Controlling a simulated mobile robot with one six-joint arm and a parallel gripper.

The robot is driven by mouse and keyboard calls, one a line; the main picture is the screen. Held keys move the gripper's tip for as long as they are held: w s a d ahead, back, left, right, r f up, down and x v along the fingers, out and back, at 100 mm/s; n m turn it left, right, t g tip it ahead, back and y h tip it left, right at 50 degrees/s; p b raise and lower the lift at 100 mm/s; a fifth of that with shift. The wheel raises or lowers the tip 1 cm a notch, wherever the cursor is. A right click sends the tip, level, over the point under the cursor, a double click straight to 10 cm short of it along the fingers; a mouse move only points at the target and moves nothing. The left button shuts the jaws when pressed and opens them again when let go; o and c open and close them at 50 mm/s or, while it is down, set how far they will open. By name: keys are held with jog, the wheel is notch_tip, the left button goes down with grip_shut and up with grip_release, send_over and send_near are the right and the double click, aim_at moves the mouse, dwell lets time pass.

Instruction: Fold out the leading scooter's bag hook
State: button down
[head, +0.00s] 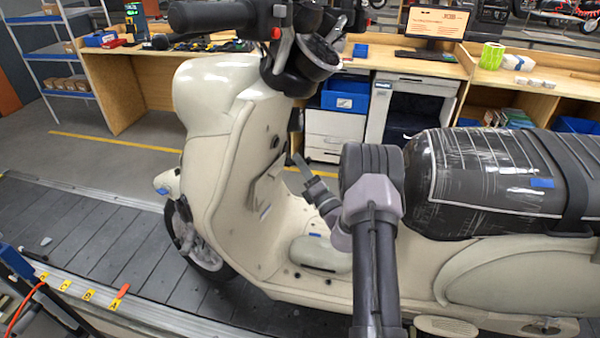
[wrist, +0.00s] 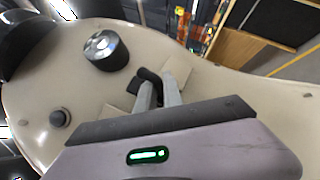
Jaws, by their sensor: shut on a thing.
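The cream scooter (head: 225,150) stands on the slat conveyor, with its front wheel and handlebar toward the left and top of the head view. Its bag hook (wrist: 147,75) is a small black piece on the inner face of the leg shield, seen in the wrist view. My gripper (head: 299,168) reaches to that leg shield from the right. In the wrist view my gripper (wrist: 158,94) has its two grey fingers closed on the black hook. The fingers cover part of the hook, so its exact fold angle cannot be told.
The wrapped dark seat (head: 480,180) is right of my arm.

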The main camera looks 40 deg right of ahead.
jog(key=shift+f+m+t+h+b, duration=0.4)
jog(key=shift+m+t+h+b, duration=0.25)
jog(key=shift+m+b, duration=0.65)
jog(key=shift+h, duration=0.25)
jog(key=c, duration=1.8)
grip_release()
